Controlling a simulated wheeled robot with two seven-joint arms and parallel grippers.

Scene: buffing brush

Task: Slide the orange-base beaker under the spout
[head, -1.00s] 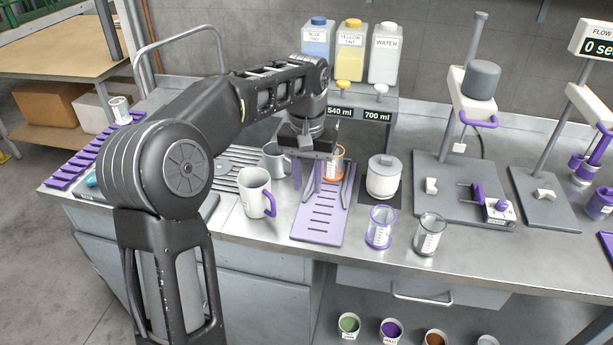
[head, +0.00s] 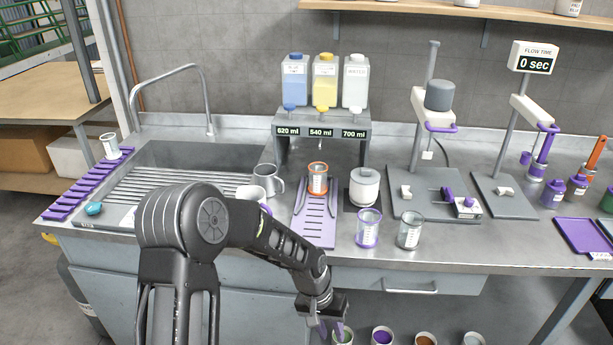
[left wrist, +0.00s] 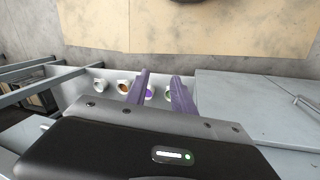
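The orange-base beaker (head: 317,182) is clear with orange rings and stands upright at the back end of the purple slotted tray (head: 316,234). In the head view it is in front of and below the yellow middle spout (head: 322,109) of the dispenser (head: 320,130); exact alignment in depth is hard to tell. My left gripper (head: 332,328) is in front of the counter, away from the beaker, pointing down. In the left wrist view its purple fingers (left wrist: 160,82) are spread apart with nothing between them. My right gripper is not in view.
A white mug (head: 252,193) and a grey mug (head: 268,180) stand left of the tray. Several color cups (head: 382,335) sit on the shelf below the counter.

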